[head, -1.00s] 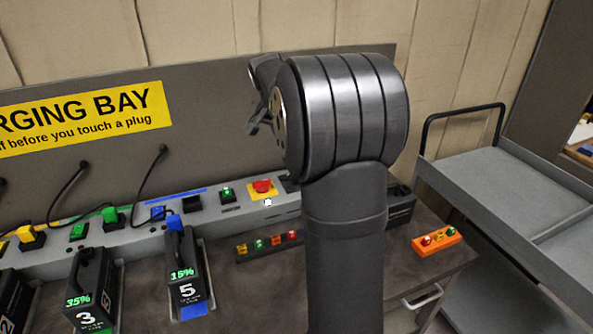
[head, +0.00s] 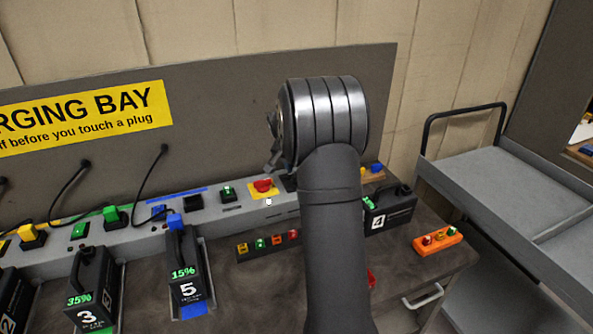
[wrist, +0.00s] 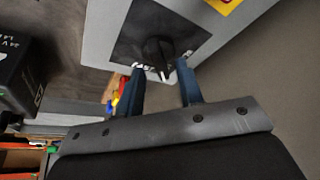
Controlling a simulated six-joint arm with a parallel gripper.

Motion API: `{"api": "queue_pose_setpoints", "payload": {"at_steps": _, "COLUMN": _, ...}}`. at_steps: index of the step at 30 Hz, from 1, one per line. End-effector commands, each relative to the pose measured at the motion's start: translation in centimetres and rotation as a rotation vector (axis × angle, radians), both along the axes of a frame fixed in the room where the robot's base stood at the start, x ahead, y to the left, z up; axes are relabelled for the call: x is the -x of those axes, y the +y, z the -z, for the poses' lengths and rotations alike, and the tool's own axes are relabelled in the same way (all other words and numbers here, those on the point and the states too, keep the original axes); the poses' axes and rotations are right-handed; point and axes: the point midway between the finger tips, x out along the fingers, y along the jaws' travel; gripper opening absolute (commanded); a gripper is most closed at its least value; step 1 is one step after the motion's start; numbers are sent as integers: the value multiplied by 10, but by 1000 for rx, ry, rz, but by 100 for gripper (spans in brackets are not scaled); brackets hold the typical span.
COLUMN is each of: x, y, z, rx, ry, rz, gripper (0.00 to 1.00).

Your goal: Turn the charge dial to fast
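The charge dial is a black knob (wrist: 157,50) with a white pointer mark, on a dark square plate (wrist: 128,32) on the grey bench rail. In the wrist view the pointer end faces my gripper (wrist: 160,68). The two blue fingers are apart, one to each side of the knob's near end, with a gap between them; I cannot tell whether they touch it. White lettering beside the knob is partly hidden and unreadable. In the head view my arm covers most of the dial, and only the dark plate's left part (head: 288,184) shows.
A red switch on a yellow plate (head: 263,187) is just left of the dial. Battery 4 (head: 388,212) stands to the right, and battery 5 (head: 187,268) to the left. An orange block (head: 437,240) holds small coloured pieces. A grey cart (head: 510,190) stands at the right.

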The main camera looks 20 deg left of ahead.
Motion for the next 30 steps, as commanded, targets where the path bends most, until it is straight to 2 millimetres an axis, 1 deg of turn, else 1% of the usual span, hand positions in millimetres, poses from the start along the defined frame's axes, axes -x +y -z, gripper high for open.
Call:
{"api": "queue_pose_setpoints", "payload": {"at_steps": 1, "x": -2, "y": 0, "z": 5, "rx": 1, "ry": 1, "rz": 0, "gripper": 34}}
{"api": "queue_pose_setpoints", "payload": {"at_steps": 4, "x": -4, "y": 0, "z": 9, "rx": 0, "ry": 0, "rz": 0, "gripper": 34}}
{"api": "queue_pose_setpoints", "payload": {"at_steps": 13, "x": -4, "y": 0, "z": 11, "rx": 0, "ry": 0, "rz": 0, "gripper": 34}}
{"api": "queue_pose_setpoints", "payload": {"at_steps": 17, "x": -4, "y": 0, "z": 11, "rx": 0, "ry": 0, "rz": 1, "gripper": 8}}
{"api": "queue_pose_setpoints", "payload": {"at_steps": 18, "x": -4, "y": 0, "z": 11, "rx": 0, "ry": 0, "rz": 1, "gripper": 0}}
{"api": "queue_pose_setpoints", "payload": {"at_steps": 25, "x": -4, "y": 0, "z": 11, "rx": 0, "ry": 0, "rz": 5, "gripper": 0}}
{"api": "queue_pose_setpoints", "payload": {"at_steps": 30, "x": -4, "y": 1, "z": 11, "rx": -1, "ry": 1, "rz": 46, "gripper": 0}}
